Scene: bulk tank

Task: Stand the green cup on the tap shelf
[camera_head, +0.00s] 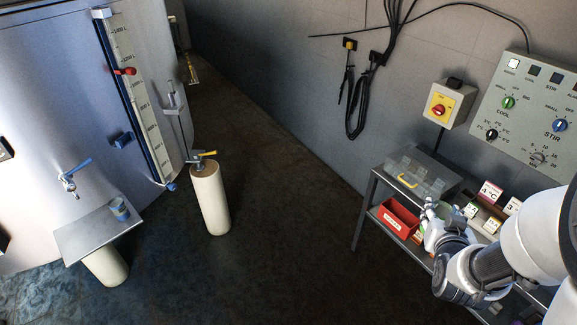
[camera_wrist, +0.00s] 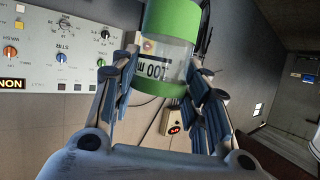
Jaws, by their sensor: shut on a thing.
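The green cup (camera_wrist: 166,50), clear in the middle with green bands at both ends, is between the fingers of my gripper (camera_wrist: 162,85) in the wrist view. My gripper is shut on it. Its printed marking reads upside down in that view. In the head view my gripper (camera_head: 432,212) is over the bench at the right, and I cannot make out the cup clearly there.
The metal bench (camera_head: 368,208) holds a clear-lidded box (camera_head: 414,173), a red bin (camera_head: 398,218) and several small label cards. A cream post (camera_head: 209,199) with a yellow-handled valve stands right of the tank. Dark floor (camera_head: 280,230) between the post and bench is clear.

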